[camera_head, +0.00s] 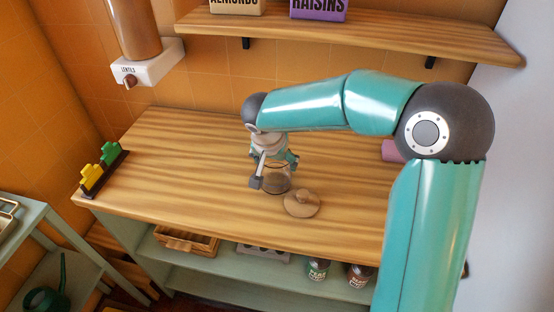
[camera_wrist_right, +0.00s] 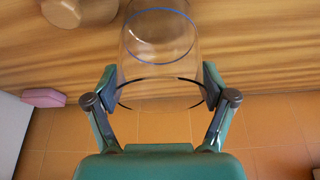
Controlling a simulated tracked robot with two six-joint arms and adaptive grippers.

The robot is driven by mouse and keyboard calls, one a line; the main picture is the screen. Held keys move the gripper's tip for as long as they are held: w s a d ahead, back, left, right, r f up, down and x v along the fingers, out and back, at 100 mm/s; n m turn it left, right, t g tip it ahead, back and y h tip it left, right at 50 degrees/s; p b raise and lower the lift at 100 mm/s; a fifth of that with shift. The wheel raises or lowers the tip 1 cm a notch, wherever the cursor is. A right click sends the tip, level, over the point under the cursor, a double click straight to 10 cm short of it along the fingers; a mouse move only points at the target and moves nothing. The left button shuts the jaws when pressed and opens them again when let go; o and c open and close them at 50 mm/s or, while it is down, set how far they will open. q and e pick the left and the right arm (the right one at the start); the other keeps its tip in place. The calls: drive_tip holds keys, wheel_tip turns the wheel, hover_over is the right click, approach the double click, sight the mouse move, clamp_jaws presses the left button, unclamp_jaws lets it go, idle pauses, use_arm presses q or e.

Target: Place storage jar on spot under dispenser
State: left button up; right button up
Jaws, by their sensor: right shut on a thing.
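The storage jar is clear glass and open at the top. In the head view the jar (camera_head: 277,181) is on or just above the wooden counter, in my right gripper (camera_head: 270,172). In the right wrist view my right gripper (camera_wrist_right: 157,92) has its two fingers against opposite sides of the jar (camera_wrist_right: 158,60). A round wooden lid (camera_head: 302,204) lies on the counter beside the jar. The dispenser (camera_head: 146,66), labelled lentils, is on the back wall at the upper left, with a white base and a brown-filled tube. My left gripper is not in view.
The wooden counter (camera_head: 180,150) is clear under and in front of the dispenser. A rack with yellow and green pieces (camera_head: 101,168) stands at its left end. A pink block (camera_head: 389,151) is behind my right arm. A shelf (camera_head: 340,30) with boxes hangs above.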

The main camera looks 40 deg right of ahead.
drive_tip(key=o, duration=1.2)
